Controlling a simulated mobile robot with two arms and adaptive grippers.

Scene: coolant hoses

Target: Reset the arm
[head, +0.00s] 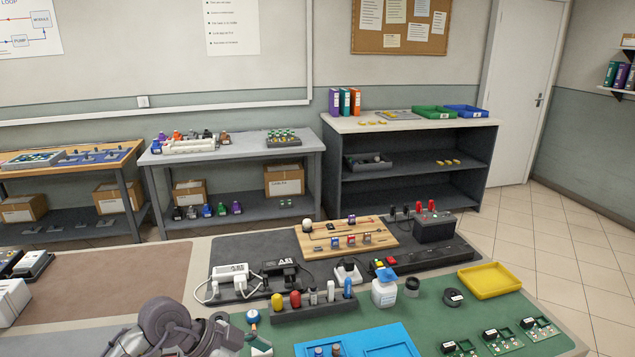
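Grey rounded links of one of my arms show at the bottom edge, left of centre, in the head view. They are folded low over the near edge of the front table (95,322). No fingertips can be made out on this arm, and the frame's lower edge cuts it off. My other arm does not show. Neither gripper can be seen, so whether they hold anything is hidden.
Close to the arm stand a dark holder (315,311) with coloured pegs, a white bottle (384,292) and a blue tray (385,341). A yellow tray (489,281) lies right. A wooden board (345,238) and power strips (232,283) lie farther back.

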